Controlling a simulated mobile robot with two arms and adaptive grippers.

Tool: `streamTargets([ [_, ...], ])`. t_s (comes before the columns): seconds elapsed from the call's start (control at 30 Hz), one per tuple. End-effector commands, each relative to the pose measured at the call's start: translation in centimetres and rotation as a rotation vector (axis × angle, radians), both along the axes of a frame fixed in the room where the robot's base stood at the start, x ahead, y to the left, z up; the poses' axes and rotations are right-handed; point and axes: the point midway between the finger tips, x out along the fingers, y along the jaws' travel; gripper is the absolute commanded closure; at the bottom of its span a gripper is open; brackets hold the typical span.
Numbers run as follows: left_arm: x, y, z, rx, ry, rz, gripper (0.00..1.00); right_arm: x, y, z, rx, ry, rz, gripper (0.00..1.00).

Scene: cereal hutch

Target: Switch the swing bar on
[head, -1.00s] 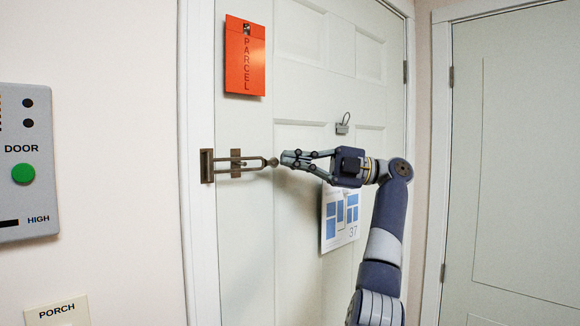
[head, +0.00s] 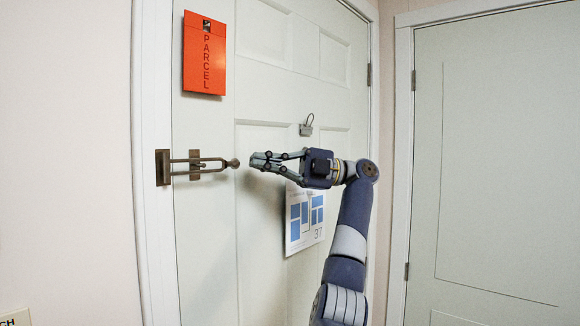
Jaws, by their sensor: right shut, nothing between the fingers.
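The swing bar (head: 200,165) is a bronze U-shaped bar on a plate at the door frame. It lies across the gap onto the white door (head: 270,225), over a small bracket on the door. Its ball end (head: 234,163) points right. My right gripper (head: 255,160) is shut and empty, with its fingertips just right of the ball end and a small gap between them in the picture. My left gripper is not in view.
An orange parcel card (head: 204,55) hangs on the door above the bar. A second door (head: 490,160) stands at the right. Part of a label plate (head: 14,318) shows at bottom left.

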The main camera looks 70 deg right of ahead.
Motion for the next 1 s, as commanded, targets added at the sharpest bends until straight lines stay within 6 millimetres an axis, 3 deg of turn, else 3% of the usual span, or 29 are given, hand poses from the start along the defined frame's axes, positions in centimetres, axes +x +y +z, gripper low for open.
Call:
streamTargets([
  [0.1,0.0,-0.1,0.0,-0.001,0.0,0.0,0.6,-2.5,-1.7,-0.3,0.003,-0.002,-0.004,1.0],
  [0.33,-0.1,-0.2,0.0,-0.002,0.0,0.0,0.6,-5.9,-4.1,-1.1,0.005,-0.001,-0.006,1.0],
  [1.0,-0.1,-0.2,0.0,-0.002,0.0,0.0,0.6,-7.6,-5.3,-1.5,0.001,-0.001,-0.001,1.0],
])
